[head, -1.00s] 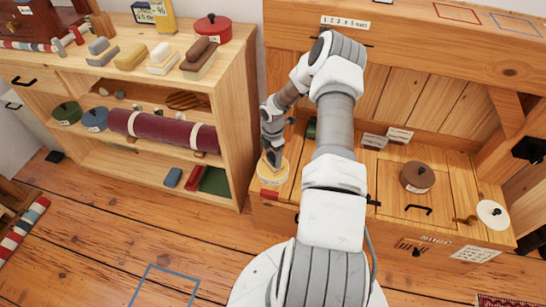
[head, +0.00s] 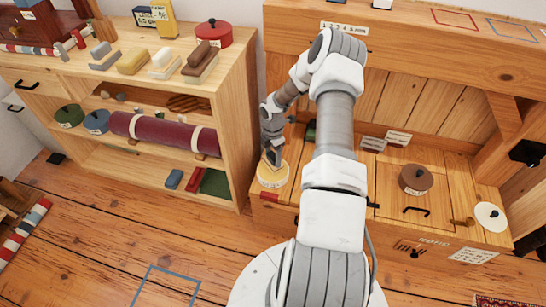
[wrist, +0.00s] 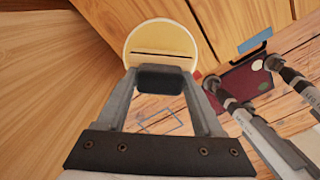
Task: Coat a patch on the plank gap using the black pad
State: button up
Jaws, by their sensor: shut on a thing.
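My gripper (head: 274,158) is low at the left end of the wooden bench, over a round yellow tin (head: 272,181) with a pale label. In the wrist view my gripper (wrist: 163,82) is shut on a dark block, the black pad (wrist: 163,78). Just beyond the pad is the round cream top of the tin (wrist: 160,36), with a dark slot across it. I cannot tell whether the pad touches the tin. No plank gap can be singled out; several board seams show on the floor (head: 110,225).
A shelf unit (head: 243,100) with brushes, pots and a maroon roll (head: 165,132) stands left. A brown lidded pot (head: 415,179) and a white disc (head: 490,216) sit on the bench's right. A blue square outline (head: 170,268) marks open floor.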

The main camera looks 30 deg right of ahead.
aim_at(273, 155)
jog(key=shift+r+p, duration=1.45)
jog(key=shift+r, duration=0.9)
